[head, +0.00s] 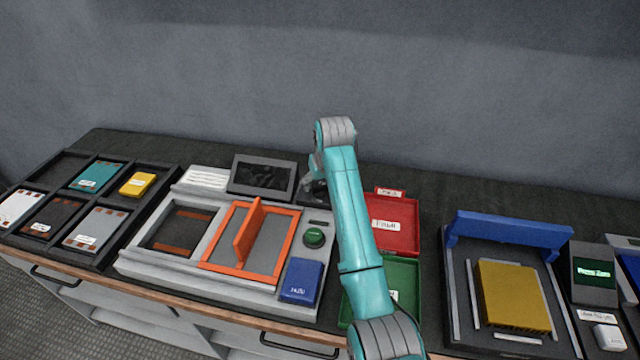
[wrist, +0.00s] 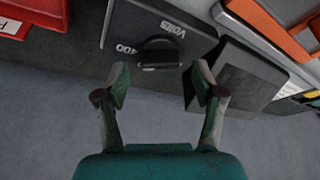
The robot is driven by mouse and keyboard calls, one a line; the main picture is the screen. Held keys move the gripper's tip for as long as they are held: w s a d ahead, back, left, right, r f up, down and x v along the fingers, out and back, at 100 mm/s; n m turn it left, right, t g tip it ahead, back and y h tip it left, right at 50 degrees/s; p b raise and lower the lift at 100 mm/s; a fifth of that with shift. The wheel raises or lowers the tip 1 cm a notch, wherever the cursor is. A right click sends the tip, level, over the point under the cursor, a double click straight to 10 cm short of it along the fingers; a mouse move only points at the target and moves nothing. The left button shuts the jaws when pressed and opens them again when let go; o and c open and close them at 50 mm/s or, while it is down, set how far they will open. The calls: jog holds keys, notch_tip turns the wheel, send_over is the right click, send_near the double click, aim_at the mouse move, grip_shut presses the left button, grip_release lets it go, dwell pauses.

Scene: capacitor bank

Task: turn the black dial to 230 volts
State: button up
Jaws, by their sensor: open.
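The black dial (wrist: 158,54) shows in the wrist view as a dark round knob on a dark grey panel (wrist: 120,25). The panel carries the white word "Volts" above the dial and the number "400" at its left. Which value the dial points to cannot be read, and no 230 mark can be made out. My gripper (wrist: 160,84) is open and empty, its two fingertips spread to either side of the dial, with no contact visible. In the head view my gripper (head: 314,188) is mostly hidden behind my arm, and the dial cannot be made out there.
A dark screen (head: 262,177) stands just left of my gripper. In front are a grey fixture with an orange frame (head: 210,265), a green button (head: 314,237) and a blue block (head: 301,281).

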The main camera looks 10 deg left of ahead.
jog(key=shift+w+a+f, duration=0.15)
jog(key=shift+w+f, duration=0.1)
jog(key=shift+f, duration=0.4)
jog(key=c, duration=1.1)
jog(key=shift+c, duration=0.2)
jog(key=shift+n, duration=0.3)
jog(key=n+y, duration=0.1)
jog(key=n, duration=0.1)
jog(key=n+g, duration=0.1)
jog(key=n, duration=0.2)
jog(key=shift+w+y, duration=0.1)
jog(key=shift+y, duration=0.3)
jog(key=n+g, duration=0.1)
jog(key=n, duration=0.2)
jog(key=n+g, duration=0.1)
jog(key=n, duration=0.2)
jog(key=shift+w+y, duration=0.1)
jog(key=shift+y, duration=0.3)
jog(key=shift+g, duration=0.3)
